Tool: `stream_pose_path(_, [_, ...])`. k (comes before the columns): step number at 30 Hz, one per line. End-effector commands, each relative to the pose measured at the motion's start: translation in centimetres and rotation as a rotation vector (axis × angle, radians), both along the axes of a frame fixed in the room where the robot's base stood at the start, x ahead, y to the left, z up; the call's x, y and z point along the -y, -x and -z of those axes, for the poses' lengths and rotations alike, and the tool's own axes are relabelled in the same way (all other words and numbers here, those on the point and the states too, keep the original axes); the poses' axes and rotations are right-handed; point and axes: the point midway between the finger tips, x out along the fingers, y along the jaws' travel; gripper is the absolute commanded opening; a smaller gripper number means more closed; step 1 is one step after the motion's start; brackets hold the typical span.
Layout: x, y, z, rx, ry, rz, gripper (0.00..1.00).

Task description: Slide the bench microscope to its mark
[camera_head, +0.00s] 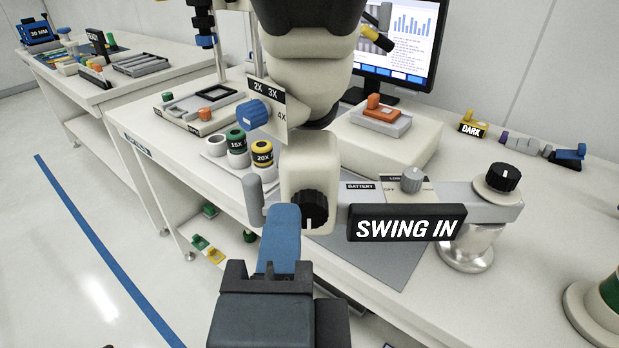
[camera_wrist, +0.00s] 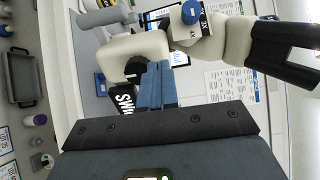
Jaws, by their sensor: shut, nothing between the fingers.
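The bench microscope (camera_head: 312,85) fills the upper middle of the head view, with a cream body, a black upper part and a blue magnification knob. Its lower cream block (camera_head: 296,172) carries a black knob. A grey boom marked "SWING IN" (camera_head: 405,222) joins it to a post (camera_head: 470,248) at the right. The microscope also shows in the wrist view (camera_wrist: 125,55). My gripper (camera_head: 283,210) is shut and empty, its blue fingers close in front of the lower block. I cannot tell whether they touch. They also show in the wrist view (camera_wrist: 160,68). I cannot make out the mark.
A grey mat (camera_head: 395,262) lies under the boom. Eyepieces in a holder (camera_head: 238,150) stand left of the microscope. A white box (camera_head: 385,145) with an orange-topped tray and a monitor (camera_head: 405,40) stand behind. A green-and-cream spool (camera_head: 600,305) is at right. The floor at left is clear.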

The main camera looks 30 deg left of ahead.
Motion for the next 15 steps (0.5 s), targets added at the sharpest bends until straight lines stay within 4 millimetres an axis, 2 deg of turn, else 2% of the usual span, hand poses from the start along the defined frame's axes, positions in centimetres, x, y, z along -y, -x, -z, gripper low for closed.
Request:
stream_pose_path(6, [-2.0,-3.0,-0.3,-0.001,-0.001,-0.001,0.0])
stream_pose_path(15, [-3.0,-4.6,-0.1,0.0,0.0,-0.001,0.0])
